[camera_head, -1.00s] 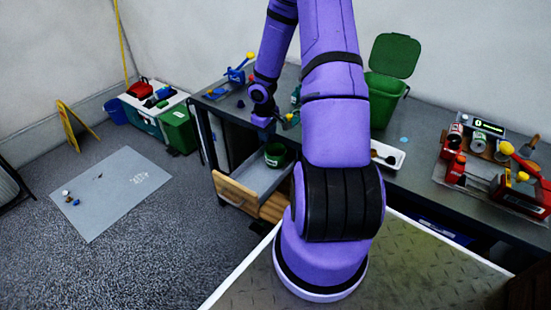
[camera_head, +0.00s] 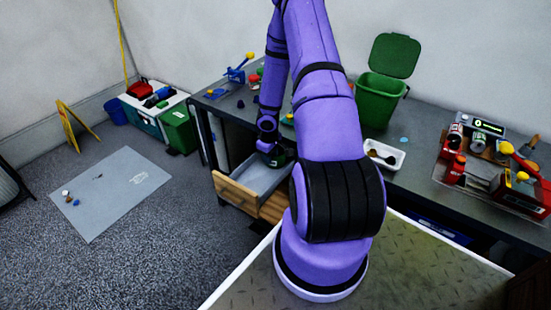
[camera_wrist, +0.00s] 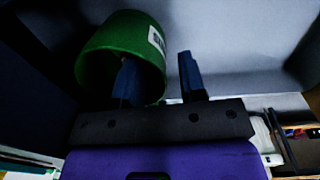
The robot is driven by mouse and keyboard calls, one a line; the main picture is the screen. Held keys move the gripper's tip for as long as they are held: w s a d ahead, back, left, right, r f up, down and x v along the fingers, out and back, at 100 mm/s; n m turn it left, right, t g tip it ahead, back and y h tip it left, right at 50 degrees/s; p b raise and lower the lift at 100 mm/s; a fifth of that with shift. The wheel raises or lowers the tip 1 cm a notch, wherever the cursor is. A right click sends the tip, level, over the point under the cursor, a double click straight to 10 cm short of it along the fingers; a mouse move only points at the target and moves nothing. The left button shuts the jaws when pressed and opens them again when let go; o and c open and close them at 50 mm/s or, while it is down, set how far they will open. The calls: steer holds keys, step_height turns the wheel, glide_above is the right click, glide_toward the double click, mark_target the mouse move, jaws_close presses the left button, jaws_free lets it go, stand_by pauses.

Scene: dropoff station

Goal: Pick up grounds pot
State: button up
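The grounds pot, a green round pot with a white label (camera_wrist: 122,32), lies in the open drawer (camera_head: 238,191). In the head view the pot (camera_head: 279,160) is mostly hidden behind my arm's end. My gripper (camera_wrist: 158,66) is over the drawer at the pot. In the wrist view its two dark blue fingers are apart. The left finger overlaps the pot's open mouth and the right finger is outside the rim, with the wall by the label between them. I cannot tell whether either finger touches the pot.
The drawer walls stand close around my gripper. The workbench (camera_head: 420,165) above holds a green bin (camera_head: 381,100), a white tray (camera_head: 384,155) and a tool board with red items (camera_head: 455,169). A grey mat (camera_head: 112,190) lies on the floor at left.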

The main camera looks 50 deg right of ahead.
steer(key=shift+f, duration=0.95)
jaws_close()
